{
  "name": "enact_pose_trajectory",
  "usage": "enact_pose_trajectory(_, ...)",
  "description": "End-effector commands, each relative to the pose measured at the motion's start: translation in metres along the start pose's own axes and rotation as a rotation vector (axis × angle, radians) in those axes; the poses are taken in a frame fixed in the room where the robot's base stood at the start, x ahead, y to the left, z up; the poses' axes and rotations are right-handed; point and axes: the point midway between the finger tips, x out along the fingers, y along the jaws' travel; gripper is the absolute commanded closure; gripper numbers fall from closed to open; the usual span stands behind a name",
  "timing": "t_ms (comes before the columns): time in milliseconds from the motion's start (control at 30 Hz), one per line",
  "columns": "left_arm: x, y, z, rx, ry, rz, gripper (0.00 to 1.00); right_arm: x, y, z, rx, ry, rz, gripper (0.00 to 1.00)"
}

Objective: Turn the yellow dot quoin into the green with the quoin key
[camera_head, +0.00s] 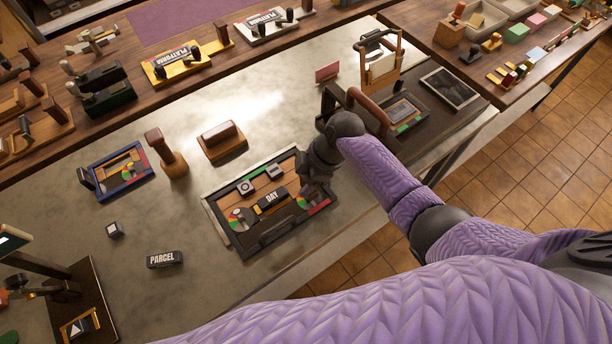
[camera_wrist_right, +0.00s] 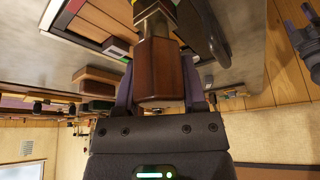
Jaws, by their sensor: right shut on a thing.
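A dark chase (camera_head: 222,238) lies on the grey table, holding type that reads DAY (camera_head: 272,199). It has a coloured dial at its left (camera_head: 240,219) and another at its right (camera_head: 312,197), each with green and red sectors. Which quoin bears the yellow dot is too small to tell. My right gripper (camera_head: 318,165) is at the right end of the chase. In the right wrist view, my right gripper (camera_wrist_right: 160,95) is shut on the brown wooden handle of the quoin key (camera_wrist_right: 158,72). The key's tip and its seating are hidden. My left gripper is not in view.
A blue frame (camera_head: 97,189) with a similar dial and an upright wooden-handled tool (camera_head: 165,150) stand left of the chase. A brown block (camera_head: 222,141) is behind it. A press (camera_head: 385,70) stands behind my right arm.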

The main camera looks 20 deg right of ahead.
Motion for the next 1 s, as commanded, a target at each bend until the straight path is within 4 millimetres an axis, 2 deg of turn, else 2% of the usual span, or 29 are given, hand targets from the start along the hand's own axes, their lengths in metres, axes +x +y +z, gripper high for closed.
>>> enact_pose_trajectory(1000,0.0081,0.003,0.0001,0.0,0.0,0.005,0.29,0.0114,0.0,0.005,0.0,0.0,0.0,1.0)
